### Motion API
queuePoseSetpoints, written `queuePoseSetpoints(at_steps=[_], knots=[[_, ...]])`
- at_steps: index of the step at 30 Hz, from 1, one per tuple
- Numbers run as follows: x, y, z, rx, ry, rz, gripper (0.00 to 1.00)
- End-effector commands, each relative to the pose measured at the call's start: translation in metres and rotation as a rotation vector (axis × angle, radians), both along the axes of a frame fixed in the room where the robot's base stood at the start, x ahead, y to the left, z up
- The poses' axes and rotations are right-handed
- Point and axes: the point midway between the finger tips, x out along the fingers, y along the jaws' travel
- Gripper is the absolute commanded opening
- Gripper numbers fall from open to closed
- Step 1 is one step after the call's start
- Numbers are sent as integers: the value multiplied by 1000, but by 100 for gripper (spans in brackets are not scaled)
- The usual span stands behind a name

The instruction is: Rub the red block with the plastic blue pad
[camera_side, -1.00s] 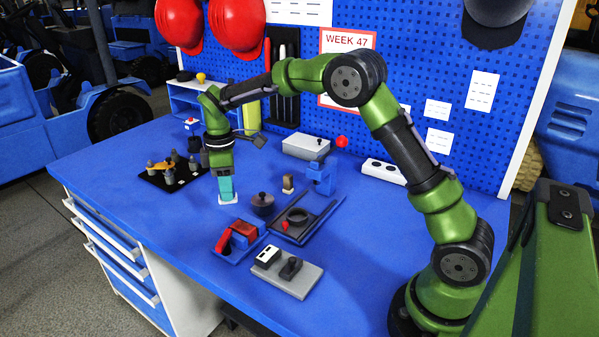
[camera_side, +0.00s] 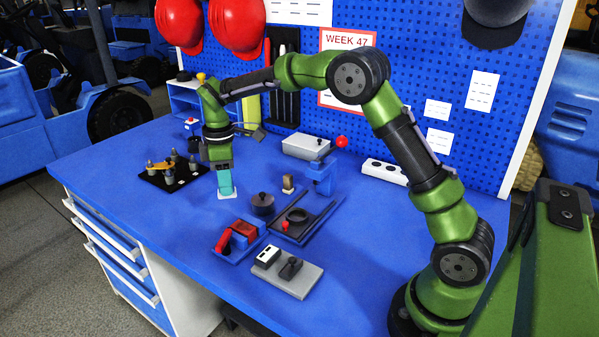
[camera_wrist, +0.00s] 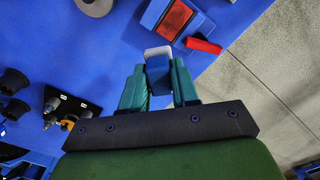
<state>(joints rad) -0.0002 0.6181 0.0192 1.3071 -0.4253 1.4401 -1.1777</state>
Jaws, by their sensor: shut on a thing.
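My gripper (camera_side: 225,182) has teal fingers and is shut on the blue pad (camera_wrist: 157,70), a small blue block with a whitish end. The pad's pale lower end (camera_side: 228,196) shows below the fingertips in the side view, over the left-middle of the bench; I cannot tell if it touches the surface. A dark-red block face (camera_wrist: 173,18) shows in a blue holder, and it also shows in the side view (camera_side: 244,229), to the right and nearer the camera than my gripper. A bright red piece (camera_side: 222,241) lies beside it. The pad is apart from both.
A dark lidded pot (camera_side: 262,204) stands between my gripper and a dark tray (camera_side: 318,225). A grey plate with a switch and lever (camera_side: 300,281) lies in front. A black board with pegs (camera_side: 165,180) is at left. The bench's front-left is clear.

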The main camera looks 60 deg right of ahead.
Motion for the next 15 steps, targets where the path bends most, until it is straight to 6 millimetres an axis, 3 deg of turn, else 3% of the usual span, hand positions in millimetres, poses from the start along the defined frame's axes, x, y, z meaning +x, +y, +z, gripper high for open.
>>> queuePoseSetpoints(at_steps=[15], knots=[[0, 0, -40, -1, 4, 0, 5]])
